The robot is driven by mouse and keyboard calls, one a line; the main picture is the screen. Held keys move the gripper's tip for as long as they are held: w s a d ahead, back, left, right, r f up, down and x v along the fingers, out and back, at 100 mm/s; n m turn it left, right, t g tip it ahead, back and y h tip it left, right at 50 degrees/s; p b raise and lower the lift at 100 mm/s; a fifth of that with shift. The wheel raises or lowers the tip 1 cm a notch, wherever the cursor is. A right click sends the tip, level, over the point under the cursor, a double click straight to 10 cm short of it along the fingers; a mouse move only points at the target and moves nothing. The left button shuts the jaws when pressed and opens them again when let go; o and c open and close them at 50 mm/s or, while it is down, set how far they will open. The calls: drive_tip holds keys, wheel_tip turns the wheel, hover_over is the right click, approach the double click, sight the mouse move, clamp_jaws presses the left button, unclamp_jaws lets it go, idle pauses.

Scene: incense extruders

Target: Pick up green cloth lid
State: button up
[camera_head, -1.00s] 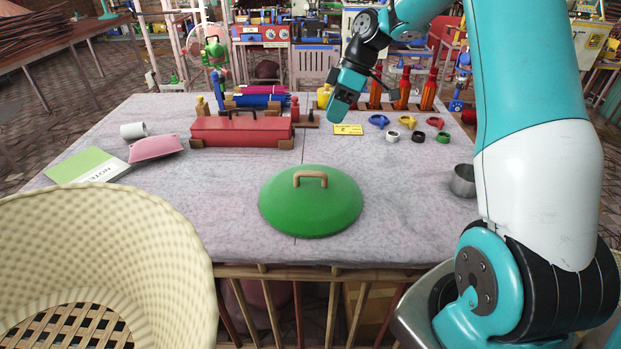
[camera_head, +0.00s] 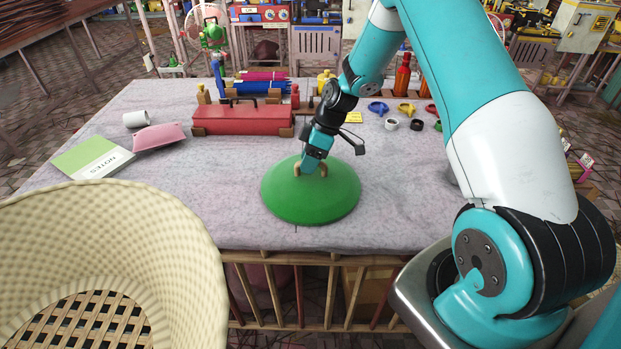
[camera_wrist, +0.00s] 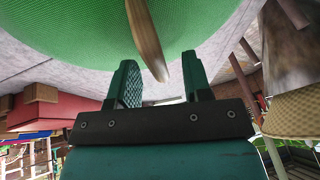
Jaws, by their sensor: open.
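The green cloth lid (camera_head: 310,200) is a round green dome with a wooden arched handle (camera_head: 323,170), lying on the table near its front edge. My gripper (camera_head: 312,166) is at the handle, above the lid, and covers part of the handle in the head view. In the wrist view the lid (camera_wrist: 120,30) fills the top, and the handle (camera_wrist: 146,40) reaches down between the two open fingers of my gripper (camera_wrist: 160,85). I see a gap between the handle and the fingers there.
The table (camera_head: 220,215) is clear around the lid. A red box (camera_head: 242,119) stands behind it, with a pink pouch (camera_head: 159,136) and a green notebook (camera_head: 93,157) at left. Small coloured rings (camera_head: 406,108) lie at back right. A large woven basket (camera_head: 150,230) stands at front left.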

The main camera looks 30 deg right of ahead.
drive_tip(key=shift+a+f, duration=0.25)
drive_tip(key=shift+f, duration=0.35)
clamp_jaws()
drive_tip(key=shift+r, duration=0.1)
